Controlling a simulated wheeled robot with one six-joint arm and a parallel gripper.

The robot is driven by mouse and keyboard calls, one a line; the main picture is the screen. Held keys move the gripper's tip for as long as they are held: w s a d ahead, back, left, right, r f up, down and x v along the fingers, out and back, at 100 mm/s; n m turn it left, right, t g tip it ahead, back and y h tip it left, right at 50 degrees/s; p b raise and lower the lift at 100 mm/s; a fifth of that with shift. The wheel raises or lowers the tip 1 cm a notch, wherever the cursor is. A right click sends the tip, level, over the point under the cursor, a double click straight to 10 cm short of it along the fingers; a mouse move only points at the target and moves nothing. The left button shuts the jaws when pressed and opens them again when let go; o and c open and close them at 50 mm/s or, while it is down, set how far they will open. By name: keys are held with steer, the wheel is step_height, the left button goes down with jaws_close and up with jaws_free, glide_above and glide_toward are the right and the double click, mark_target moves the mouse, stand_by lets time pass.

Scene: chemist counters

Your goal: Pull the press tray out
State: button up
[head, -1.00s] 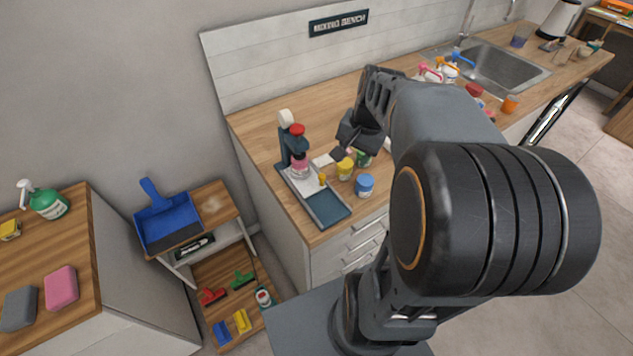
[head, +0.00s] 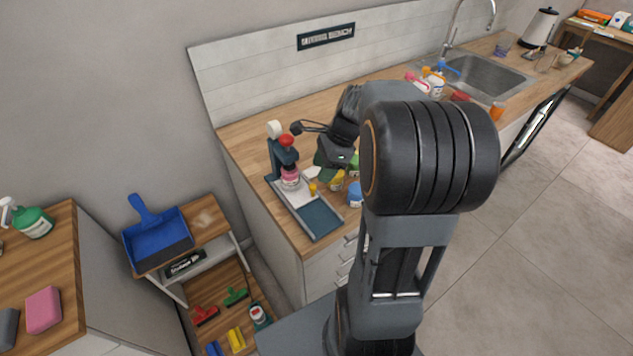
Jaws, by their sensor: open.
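The press (head: 275,157) is a dark teal stand with a white top and a red knob, at the left end of the wooden bench. A pink jar (head: 290,179) stands beneath its head. The press tray (head: 319,219) is a dark blue, shallow rectangle at the front of the press base. A small orange-yellow knob (head: 313,187) stands at the pale part's edge, behind the blue area. My gripper (head: 308,143) is open, to the right of the press head and above the tray, apart from the tray. Its far details are small and dark.
A yellow jar (head: 337,180) and a blue-lidded jar (head: 354,194) stand close right of the tray. A blue dustpan (head: 158,240) lies on a low side stand to the left. Several bottles stand near the sink (head: 487,76). Floor is clear at right.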

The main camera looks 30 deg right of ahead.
mark_target(313, 185)
steer(key=shift+x, duration=3)
jaws_close()
